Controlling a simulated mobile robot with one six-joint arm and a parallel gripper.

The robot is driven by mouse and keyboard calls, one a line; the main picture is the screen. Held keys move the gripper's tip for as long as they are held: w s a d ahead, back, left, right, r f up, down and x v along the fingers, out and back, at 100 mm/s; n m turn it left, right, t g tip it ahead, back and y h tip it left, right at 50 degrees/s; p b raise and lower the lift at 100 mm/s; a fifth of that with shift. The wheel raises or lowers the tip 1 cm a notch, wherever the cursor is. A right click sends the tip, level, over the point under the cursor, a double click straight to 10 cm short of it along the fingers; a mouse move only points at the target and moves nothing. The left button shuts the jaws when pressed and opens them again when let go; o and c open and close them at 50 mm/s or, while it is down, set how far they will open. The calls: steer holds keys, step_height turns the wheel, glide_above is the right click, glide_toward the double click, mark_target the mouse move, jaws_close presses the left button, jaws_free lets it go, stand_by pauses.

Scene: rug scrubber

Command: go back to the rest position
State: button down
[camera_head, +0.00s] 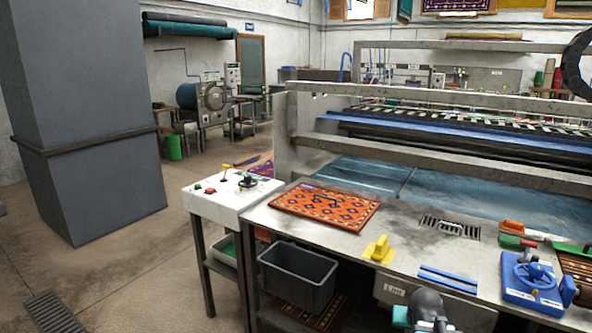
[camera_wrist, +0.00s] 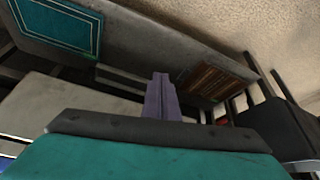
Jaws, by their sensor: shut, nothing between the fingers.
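My gripper (camera_wrist: 161,80) shows in the wrist view as two purple-grey fingers pressed together, with nothing between them. It points away over the scene, clear of any object it could be touching. In the head view a dark rounded part of my arm with a teal piece shows at the bottom edge, right of the middle. The fingers cannot be made out there.
A steel workbench (camera_head: 330,221) holds an orange patterned rug (camera_head: 326,206), a yellow handled tool (camera_head: 379,250), blue strips (camera_head: 447,279) and a blue device (camera_head: 532,282). A white control stand (camera_head: 213,204) adjoins its left end. A grey bin (camera_head: 297,277) sits below. Floor at left is open beside a grey pillar (camera_head: 85,110).

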steer(key=s+a+f+g+y, duration=0.1)
steer(key=s+a+f, duration=0.2)
steer(key=f, duration=0.3)
steer(key=s+a+f+g, duration=0.2)
steer(key=s+a+f, duration=0.1)
steer(key=f, duration=0.4)
steer(key=s+a+f+n+g+b, duration=0.1)
steer(key=s+a+f, duration=0.4)
steer(key=s+f, duration=0.7)
steer(key=s+a+f+n+g+b, duration=0.2)
steer(key=s+a+f+g, duration=0.4)
steer(key=s+f, duration=0.6)
steer(key=s, duration=0.5)
steer(key=shift+s+f+y+b, duration=0.15)
steer(key=shift+f+y+b, duration=0.15)
steer(key=shift+f+b, duration=0.1)
steer(key=shift+a+r, duration=0.1)
